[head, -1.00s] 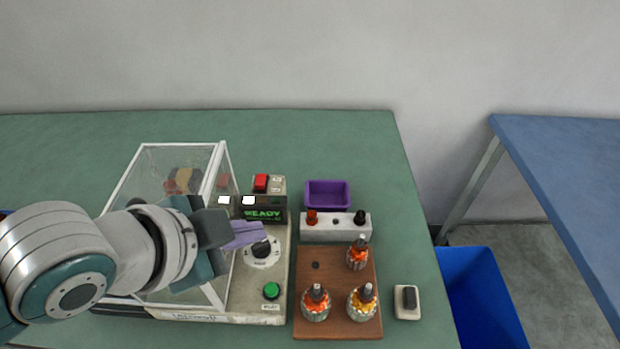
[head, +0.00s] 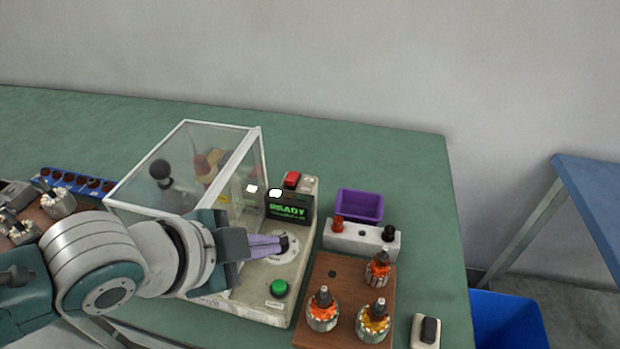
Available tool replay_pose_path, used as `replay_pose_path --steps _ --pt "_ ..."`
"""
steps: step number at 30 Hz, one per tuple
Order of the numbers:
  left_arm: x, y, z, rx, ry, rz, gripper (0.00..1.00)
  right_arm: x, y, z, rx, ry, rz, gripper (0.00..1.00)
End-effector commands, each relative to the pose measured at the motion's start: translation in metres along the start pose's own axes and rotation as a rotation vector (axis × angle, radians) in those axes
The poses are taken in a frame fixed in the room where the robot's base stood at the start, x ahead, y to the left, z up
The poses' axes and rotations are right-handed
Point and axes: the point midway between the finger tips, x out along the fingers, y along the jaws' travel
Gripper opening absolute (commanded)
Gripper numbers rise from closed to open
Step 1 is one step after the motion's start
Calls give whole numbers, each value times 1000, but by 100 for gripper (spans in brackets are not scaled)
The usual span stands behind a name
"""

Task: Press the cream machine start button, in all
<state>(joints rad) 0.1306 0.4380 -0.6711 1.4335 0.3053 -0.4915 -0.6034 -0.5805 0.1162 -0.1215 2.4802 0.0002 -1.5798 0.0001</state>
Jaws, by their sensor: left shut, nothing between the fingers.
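The cream machine (head: 258,303) stands on the green table with a clear guard box (head: 185,135) over its left part. Its green start button (head: 279,288) sits at the front right corner of the panel. Above it are a dial (head: 290,247), a display reading READY (head: 289,208) and a red button (head: 292,179). My left gripper (head: 284,244) is shut and empty, its purple fingertips over the dial, behind and above the green button. The fingertips partly cover the dial; I cannot tell whether they touch it. My right gripper is not in view.
Right of the machine are a wooden block (head: 335,270) with several wound armatures, a white terminal block (head: 361,240), a purple tray (head: 359,206) and a small switch box (head: 425,331). A blue rack (head: 78,181) with dark pieces lies at the left. A blue bin (head: 510,318) stands beside the table.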

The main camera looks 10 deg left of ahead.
Motion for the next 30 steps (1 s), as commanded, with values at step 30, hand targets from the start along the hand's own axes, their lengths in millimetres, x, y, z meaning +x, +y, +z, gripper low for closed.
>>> replay_pose_path --steps 30 --pt "53 39 38 -1 0 1 0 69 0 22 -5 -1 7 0"
